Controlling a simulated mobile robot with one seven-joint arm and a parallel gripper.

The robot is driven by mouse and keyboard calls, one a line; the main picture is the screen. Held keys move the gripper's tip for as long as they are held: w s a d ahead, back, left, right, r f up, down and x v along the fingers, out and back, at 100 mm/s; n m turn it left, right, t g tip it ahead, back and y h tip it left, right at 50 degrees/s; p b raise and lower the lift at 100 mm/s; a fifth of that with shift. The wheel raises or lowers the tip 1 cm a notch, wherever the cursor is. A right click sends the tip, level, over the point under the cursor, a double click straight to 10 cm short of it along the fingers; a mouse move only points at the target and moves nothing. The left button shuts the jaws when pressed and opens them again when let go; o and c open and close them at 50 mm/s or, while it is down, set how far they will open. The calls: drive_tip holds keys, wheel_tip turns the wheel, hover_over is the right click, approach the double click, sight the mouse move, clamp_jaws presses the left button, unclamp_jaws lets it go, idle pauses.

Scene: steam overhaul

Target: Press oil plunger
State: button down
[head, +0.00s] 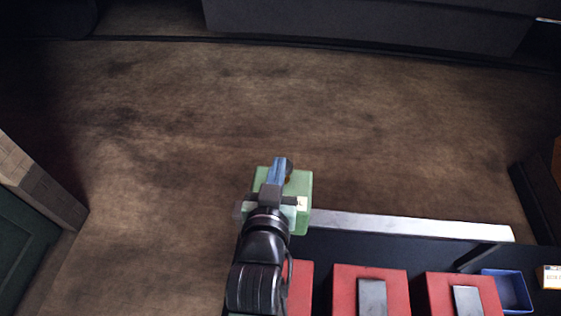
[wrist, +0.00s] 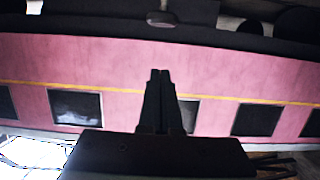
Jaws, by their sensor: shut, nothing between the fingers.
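My gripper (head: 279,166) is shut and empty. In the head view its narrow bluish fingers reach over a green box (head: 304,183) at the left end of a pale rail. A small brownish bit shows beside the fingertips on the box; I cannot tell if it is the oil plunger. My gripper and wrist hide the middle of the box, and contact cannot be judged. In the wrist view the dark fingers (wrist: 160,73) are together and point at a pink wall with a yellow stripe. No plunger can be made out there.
A pale rail (head: 400,228) runs right from the green box. Nearer me are red blocks (head: 345,290) with grey plates, a blue tray (head: 513,290) and a small labelled box (head: 551,277). The brown floor beyond is open. The pink wall (wrist: 110,70) has dark windows.

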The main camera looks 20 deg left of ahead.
drive_tip(key=p+x, duration=0.1)
drive_tip(key=x, duration=0.3)
drive_tip(key=shift+w+r, duration=0.1)
drive_tip(key=shift+w, duration=0.15)
wheel_tip(320, 180, down, 3)
drive_tip(key=shift+s+r+p, duration=0.1)
drive_tip(key=shift+s+p, duration=0.05)
drive_tip(key=shift+p, duration=0.2)
drive_tip(key=shift+f, duration=0.7)
drive_tip(key=shift+s+f+b, duration=0.1)
drive_tip(key=shift+f+b, duration=1.1)
drive_tip(key=shift+f, duration=0.35)
